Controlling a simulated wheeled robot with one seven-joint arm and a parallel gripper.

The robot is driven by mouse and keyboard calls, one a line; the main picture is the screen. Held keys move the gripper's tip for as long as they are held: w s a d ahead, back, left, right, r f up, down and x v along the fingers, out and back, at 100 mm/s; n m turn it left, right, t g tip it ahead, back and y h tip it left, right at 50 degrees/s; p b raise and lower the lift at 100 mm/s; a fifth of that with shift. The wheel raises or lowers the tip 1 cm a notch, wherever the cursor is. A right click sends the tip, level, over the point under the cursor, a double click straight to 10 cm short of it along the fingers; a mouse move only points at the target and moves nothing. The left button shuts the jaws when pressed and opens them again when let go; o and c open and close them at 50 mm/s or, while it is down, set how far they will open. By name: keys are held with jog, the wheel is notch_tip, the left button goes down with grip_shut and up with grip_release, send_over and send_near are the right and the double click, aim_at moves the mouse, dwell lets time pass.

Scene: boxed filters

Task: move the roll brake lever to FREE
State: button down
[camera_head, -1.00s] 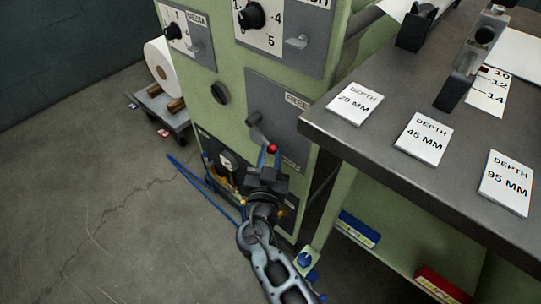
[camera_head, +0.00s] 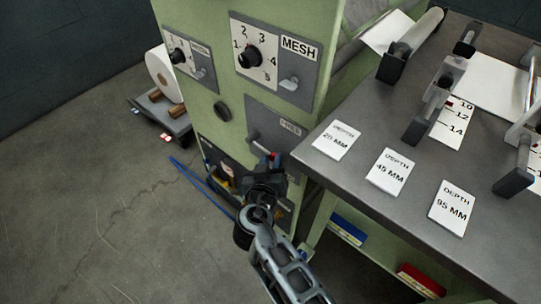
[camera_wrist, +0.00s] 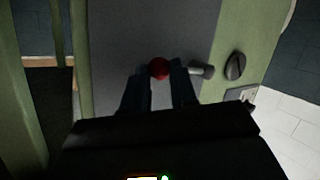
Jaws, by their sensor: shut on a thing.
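The roll brake lever (camera_head: 262,145) is on a grey plate on the front of the green machine. It slants down and right from its pivot to a red ball knob. The FREE label (camera_head: 290,127) is at the plate's upper right; the knob is below it. My gripper (camera_head: 270,159) is shut on the knob, coming from below and in front. In the wrist view the red knob (camera_wrist: 159,68) sits between the two fingers, with the grey pivot end (camera_wrist: 203,72) to the right. The plate's lower part is mostly hidden behind my gripper.
The grey table (camera_head: 330,178) with depth cards juts out close to the right of the plate. A round black knob (camera_head: 222,111) is up and left of the lever. A MESH dial panel (camera_head: 290,86) is above. Open floor lies left.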

jog(key=r+p, duration=0.1)
jog(key=r+n+g+h+p, duration=0.1)
jog(key=r+n+p, duration=0.1)
jog(key=r, duration=0.1)
jog(key=shift+w+a+g+p, duration=0.2)
jog(key=shift+w+g+p, duration=0.15)
jog(key=shift+w+g, duration=0.05)
jog(key=shift+w+a+r+n+g+h+p, duration=0.25)
jog(key=shift+a+r+n+g+h+p, duration=0.1)
jog(key=shift+r+n+g+h+p, duration=0.25)
jog(key=shift+w+a+r+n+g+h+p, duration=0.3)
jog(key=shift+r+n+g+h+p, duration=0.1)
jog(key=shift+r+n, duration=0.25)
jog(key=c, duration=1.2)
grip_release()
jog(key=shift+c, duration=0.2)
jog(key=o, duration=0.3)
jog(key=shift+f, duration=0.1)
jog(key=shift+o, duration=0.2)
jog(key=shift+s+a, duration=0.1)
jog(key=v, duration=0.7)
jog(key=shift+s, duration=0.25)
